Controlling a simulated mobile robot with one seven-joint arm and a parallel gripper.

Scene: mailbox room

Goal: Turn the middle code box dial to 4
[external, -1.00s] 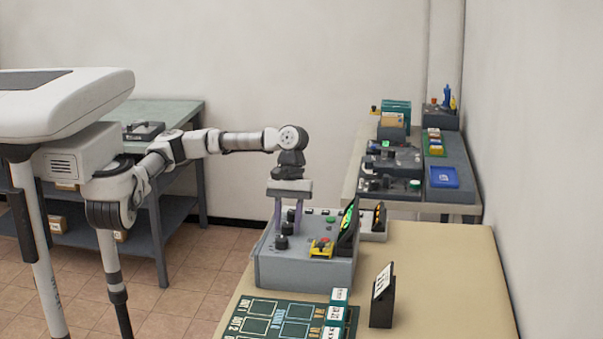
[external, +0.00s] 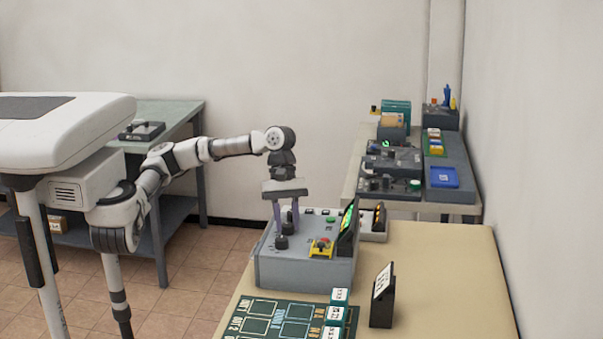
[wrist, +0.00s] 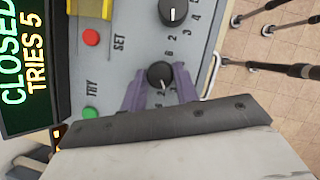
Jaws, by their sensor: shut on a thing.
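The grey code box (external: 300,268) stands on the tan table, with black dials along its top. My gripper (external: 286,220) points straight down over them. In the wrist view its purple fingers (wrist: 160,90) are closed on both sides of the middle dial (wrist: 159,74). The white mark on that dial points toward the bottom of the picture; its number is partly hidden and unreadable. The far dial (wrist: 173,11) stands free above it. The near dial (external: 281,242) shows in the external view but is hidden by my gripper in the wrist view. The screen (wrist: 22,65) reads CLOSED, TRIES 5.
A red button (wrist: 91,37) by SET and a green button (wrist: 91,114) by TRY lie beside the dials. A yellow piece with a red button (external: 321,247) is on the box's near side. A green board (external: 262,322) and black sign (external: 383,300) stand nearer.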

